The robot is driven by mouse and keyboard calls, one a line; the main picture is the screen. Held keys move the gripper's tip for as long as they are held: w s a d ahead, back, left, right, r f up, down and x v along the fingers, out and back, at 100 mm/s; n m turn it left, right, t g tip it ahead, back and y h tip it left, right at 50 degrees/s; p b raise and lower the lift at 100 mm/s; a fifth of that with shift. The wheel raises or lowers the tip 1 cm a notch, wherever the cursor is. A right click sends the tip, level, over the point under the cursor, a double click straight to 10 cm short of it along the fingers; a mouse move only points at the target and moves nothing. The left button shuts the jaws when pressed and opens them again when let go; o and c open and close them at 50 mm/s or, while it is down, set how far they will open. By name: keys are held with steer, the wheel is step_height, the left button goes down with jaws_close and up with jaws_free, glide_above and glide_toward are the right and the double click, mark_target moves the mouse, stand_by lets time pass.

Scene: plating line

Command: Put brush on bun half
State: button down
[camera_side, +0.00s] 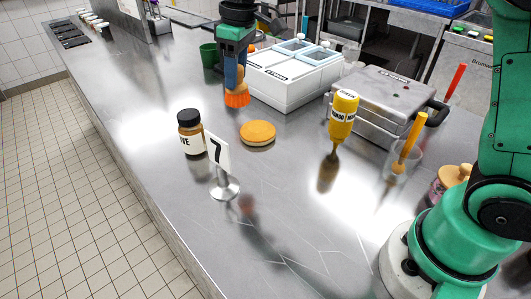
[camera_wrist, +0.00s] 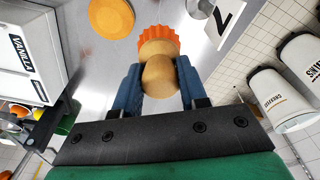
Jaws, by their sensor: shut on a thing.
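My gripper (camera_side: 236,80) is shut on the brush and hangs above the steel counter, just behind the bun half in the side view. The brush has orange bristles (camera_side: 237,99), which point down. In the wrist view the blue fingers of my gripper (camera_wrist: 159,84) press on both sides of the brush's rounded wooden handle (camera_wrist: 160,73). The bun half (camera_side: 257,132) is a flat round with a golden top, lying on the counter. It also shows at the top of the wrist view (camera_wrist: 112,16), apart from the brush.
A black-lidded jar (camera_side: 190,133) and a number 7 sign (camera_side: 222,168) stand left of the bun half. A yellow bottle (camera_side: 343,116) stands to its right. A white lidded container (camera_side: 285,82) and a green cup (camera_side: 208,54) are near my gripper. The front counter is mostly clear.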

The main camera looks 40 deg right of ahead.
steer(key=w+d+f+m, duration=0.2)
steer(key=w+d+f, duration=0.15)
steer(key=d, duration=0.35)
glide_above(258, 127)
step_height(258, 127, down, 4)
steer(key=shift+m, duration=0.3)
steer(key=shift+f, duration=2.2)
steer(key=shift+f, duration=0.1)
steer(key=shift+c, duration=2.4)
jaws_free()
